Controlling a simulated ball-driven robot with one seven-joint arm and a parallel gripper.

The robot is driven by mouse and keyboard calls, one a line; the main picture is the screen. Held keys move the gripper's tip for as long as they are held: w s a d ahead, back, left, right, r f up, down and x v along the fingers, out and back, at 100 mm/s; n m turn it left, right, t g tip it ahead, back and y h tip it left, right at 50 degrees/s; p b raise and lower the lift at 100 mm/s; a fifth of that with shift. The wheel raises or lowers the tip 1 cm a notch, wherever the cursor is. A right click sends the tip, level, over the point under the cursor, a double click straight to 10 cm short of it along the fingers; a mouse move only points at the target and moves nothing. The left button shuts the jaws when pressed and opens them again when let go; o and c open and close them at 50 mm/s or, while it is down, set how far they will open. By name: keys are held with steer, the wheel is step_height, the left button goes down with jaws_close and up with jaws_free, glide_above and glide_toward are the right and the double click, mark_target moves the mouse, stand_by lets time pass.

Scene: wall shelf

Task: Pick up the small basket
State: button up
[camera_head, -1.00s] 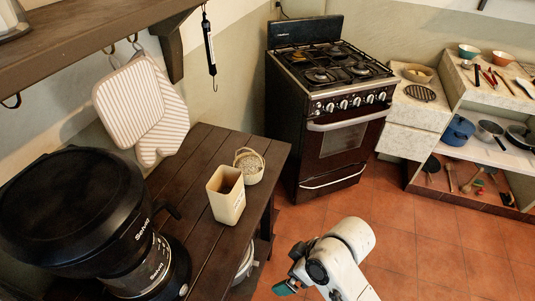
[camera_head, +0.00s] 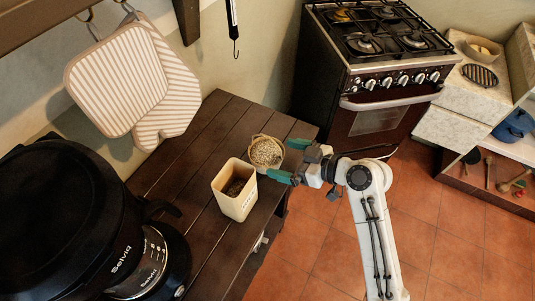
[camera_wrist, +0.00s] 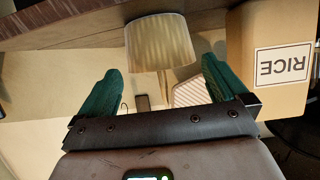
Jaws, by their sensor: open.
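The small basket (camera_head: 266,152) is a round, light woven basket with pale grainy contents. It stands on the dark wooden table, behind and right of a cream container (camera_head: 235,196). My gripper (camera_head: 286,160) is open at the basket's right side, with one green finger toward the back and one toward the front. In the wrist view the basket (camera_wrist: 160,40) shows upside down, ahead of and between the spread fingers (camera_wrist: 161,72). I see no finger clearly touching it.
The cream container, labelled RICE in the wrist view (camera_wrist: 282,64), stands close beside the front finger. A black coffee maker (camera_head: 100,235) is at the left. Striped pot holders (camera_head: 120,85) hang on the wall. A stove (camera_head: 375,90) stands behind; red floor is open at right.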

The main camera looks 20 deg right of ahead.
mark_target(272, 152)
steer(key=p+x, duration=0.1)
steer(key=x, duration=0.4)
steer(key=shift+w+p, duration=0.1)
steer(key=shift+p, duration=0.2)
steer(key=c, duration=0.9)
steer(key=shift+r, duration=0.1)
steer(key=shift+r+b, duration=0.3)
steer(key=shift+r, duration=0.25)
steer(key=s+r, duration=0.8)
steer(key=s, duration=0.1)
steer(key=s+r+p, duration=0.1)
steer(key=s+r, duration=0.3)
steer(key=s, duration=0.1)
steer(key=shift+a, duration=0.2)
